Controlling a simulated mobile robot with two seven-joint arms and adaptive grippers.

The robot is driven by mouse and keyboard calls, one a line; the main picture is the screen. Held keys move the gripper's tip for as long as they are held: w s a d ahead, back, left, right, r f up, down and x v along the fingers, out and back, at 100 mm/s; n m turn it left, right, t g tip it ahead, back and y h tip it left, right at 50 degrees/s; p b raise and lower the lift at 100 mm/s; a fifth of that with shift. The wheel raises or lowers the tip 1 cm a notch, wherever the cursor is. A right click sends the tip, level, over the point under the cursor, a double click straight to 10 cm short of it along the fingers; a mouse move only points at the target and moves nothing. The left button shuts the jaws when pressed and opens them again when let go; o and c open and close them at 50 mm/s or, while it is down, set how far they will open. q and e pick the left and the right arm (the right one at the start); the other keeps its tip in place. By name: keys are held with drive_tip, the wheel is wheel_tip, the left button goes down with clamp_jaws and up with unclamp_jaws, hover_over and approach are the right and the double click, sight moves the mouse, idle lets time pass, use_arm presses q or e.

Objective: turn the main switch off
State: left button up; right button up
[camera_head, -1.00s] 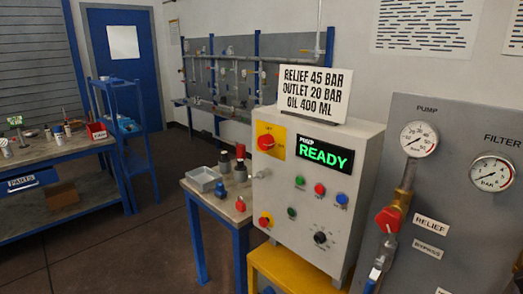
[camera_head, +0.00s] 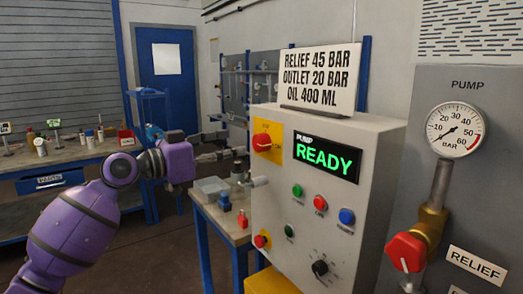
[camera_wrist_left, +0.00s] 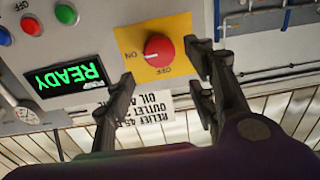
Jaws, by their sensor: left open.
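The main switch is a red rotary knob (camera_head: 262,142) on a yellow plate at the upper left of the grey control box (camera_head: 330,215). In the left wrist view the knob (camera_wrist_left: 158,47) appears upside down, with its white mark towards the ON label; the OFF label is below it in that picture. My left gripper (camera_head: 236,143) is open, just left of the switch in the head view. In the wrist view its fingers (camera_wrist_left: 162,68) are spread to either side of the knob, apparently not touching it. My right gripper is not in view.
The box has a green READY display (camera_head: 325,158), several coloured buttons, a black dial (camera_head: 320,268) and a sign (camera_head: 318,75) on top. A small table (camera_head: 225,225) with a grey tray stands beside it. A pump panel with a gauge (camera_head: 455,131) is on the right.

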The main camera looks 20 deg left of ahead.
sight(257, 144)
use_arm(q)
drive_tip(key=p+x, duration=0.1)
drive_tip(key=x, duration=0.5)
drive_tip(key=shift+s+d, duration=0.15)
drive_tip(key=shift+d, duration=0.05)
drive_tip(key=shift+w+d, duration=0.35)
drive_tip(key=shift+w, duration=0.15)
drive_tip(key=shift+w+f, duration=0.1)
drive_tip(key=shift+f, duration=0.05)
drive_tip(key=shift+c, duration=0.7)
drive_tip(key=c, duration=0.9)
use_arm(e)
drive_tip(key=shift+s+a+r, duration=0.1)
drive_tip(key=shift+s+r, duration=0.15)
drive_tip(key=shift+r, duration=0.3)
use_arm(q)
drive_tip(key=shift+p, duration=0.3)
